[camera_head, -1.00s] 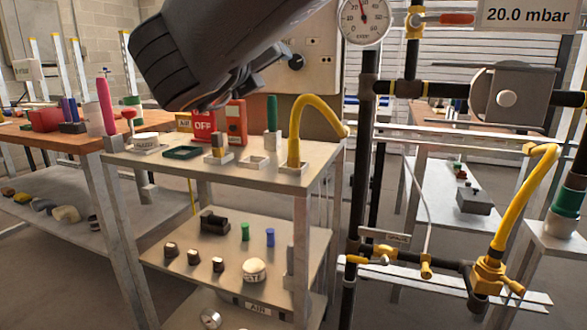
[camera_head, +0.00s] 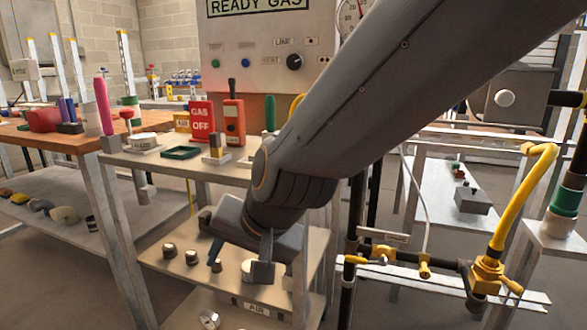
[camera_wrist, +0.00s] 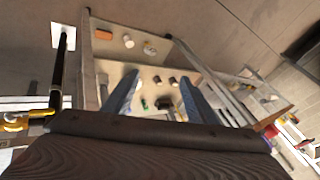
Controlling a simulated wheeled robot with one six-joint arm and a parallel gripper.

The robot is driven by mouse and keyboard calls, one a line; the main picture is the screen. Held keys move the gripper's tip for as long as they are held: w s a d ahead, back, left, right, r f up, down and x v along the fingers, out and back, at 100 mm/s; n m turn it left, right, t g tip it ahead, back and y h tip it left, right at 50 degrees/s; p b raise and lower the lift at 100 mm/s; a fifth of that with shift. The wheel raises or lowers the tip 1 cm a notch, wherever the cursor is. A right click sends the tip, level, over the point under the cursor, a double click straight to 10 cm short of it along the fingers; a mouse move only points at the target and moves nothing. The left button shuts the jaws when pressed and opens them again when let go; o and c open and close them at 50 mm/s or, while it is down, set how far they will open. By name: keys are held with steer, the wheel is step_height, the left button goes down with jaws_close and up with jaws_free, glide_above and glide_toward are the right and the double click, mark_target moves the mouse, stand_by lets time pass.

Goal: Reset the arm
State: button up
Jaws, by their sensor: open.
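My gripper (camera_head: 236,258) hangs low in front of the cart in the head view, at the level of its middle shelf. Its two fingers are spread apart with nothing between them. In the wrist view my gripper (camera_wrist: 160,92) is also open, its fingers framing the shelf and the small items on it. My arm slants down from the upper right across the head view. It hides part of the cart, the gauge and the pipe frame.
The metal cart (camera_head: 190,164) holds a red GAS OFF sign (camera_head: 202,122), a red-orange handset (camera_head: 234,122) and small trays. Black-topped knobs (camera_head: 191,257) stand on its middle shelf, close to my gripper. Yellow-hosed pipework (camera_head: 517,208) stands right. A wooden-topped bench (camera_head: 75,142) is left.

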steer(key=s+d+f+n+g+h, duration=0.45)
steer(key=s+d+f+n, duration=0.25)
steer(key=s+d, duration=0.45)
steer(key=d+r+m+p, duration=0.6)
steer(key=d+r+p, duration=1.2)
steer(key=p, duration=0.7)
step_height(320, 180, up, 3)
steer(key=shift+s+f, duration=0.1)
steer(key=shift+s, duration=0.15)
